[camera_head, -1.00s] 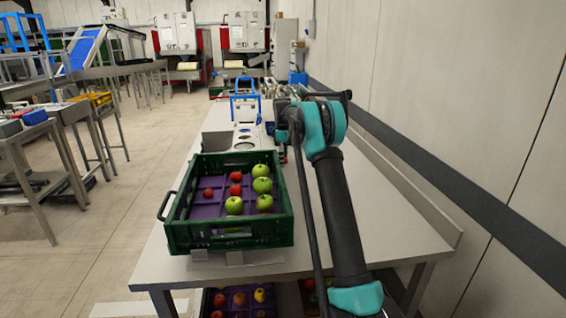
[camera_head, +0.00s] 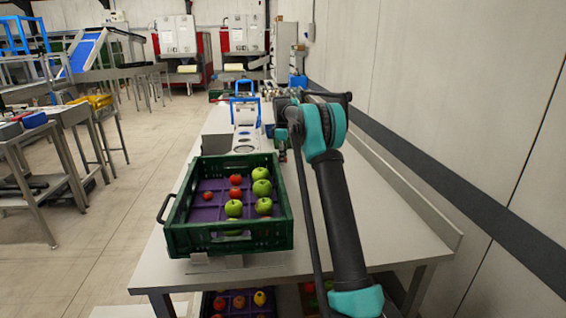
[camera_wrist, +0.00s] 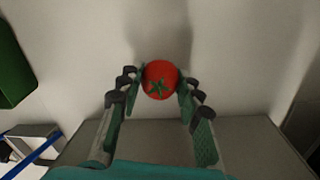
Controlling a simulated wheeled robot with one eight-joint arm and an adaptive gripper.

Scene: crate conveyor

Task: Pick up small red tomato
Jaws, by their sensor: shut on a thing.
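A small red tomato with a green star-shaped stem mark (camera_wrist: 160,80) is held between the fingertips of my gripper (camera_wrist: 161,86) in the wrist view. The fingers touch it on both sides, and pale surface shows beyond it. In the head view, my gripper (camera_head: 282,152) is beyond the crate's far right corner; the tomato in it is too small to make out there. Other small red fruits (camera_head: 235,193) (camera_head: 208,196) lie in the green crate (camera_head: 232,241) on a purple divided insert.
Several green apples (camera_head: 262,188) fill the crate's right side. The crate stands at the near end of the long grey table (camera_head: 350,235), whose right part is clear. A wall runs along the right. A green edge (camera_wrist: 12,75) shows at left in the wrist view.

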